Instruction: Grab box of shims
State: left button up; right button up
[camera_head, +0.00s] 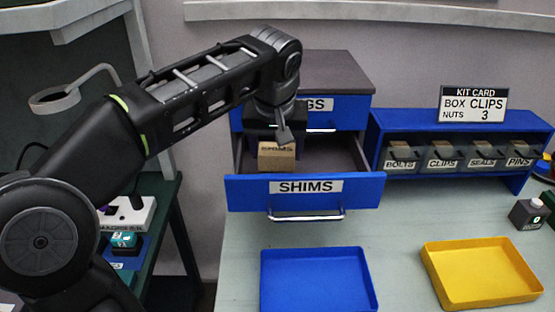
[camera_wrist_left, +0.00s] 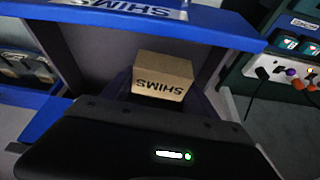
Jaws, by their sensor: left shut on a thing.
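The box of shims (camera_head: 276,158) is a small tan cardboard box marked SHIMS, inside the open blue drawer (camera_head: 350,190) labelled SHIMS. My left gripper (camera_head: 281,138) reaches down into the drawer from above and is shut on the box. In the left wrist view the box (camera_wrist_left: 163,78) shows just beyond the gripper's dark body, with its label upside down. The fingertips are mostly hidden behind the arm and the box. I cannot tell whether the box touches the drawer floor. My right gripper is not in view.
An empty blue tray (camera_head: 318,280) and a yellow tray (camera_head: 481,272) lie on the table in front of the drawer. A blue rack (camera_head: 455,130) with labelled bins stands right of the drawers, under a kit card (camera_head: 473,104).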

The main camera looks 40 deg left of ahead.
aim_at(277, 149)
pick_arm(q)
notch_tip(277, 149, up, 9)
jog(key=p, duration=0.6)
jog(key=shift+r, duration=0.15)
jog(key=shift+r+p, duration=0.55)
jog(key=shift+p, duration=0.05)
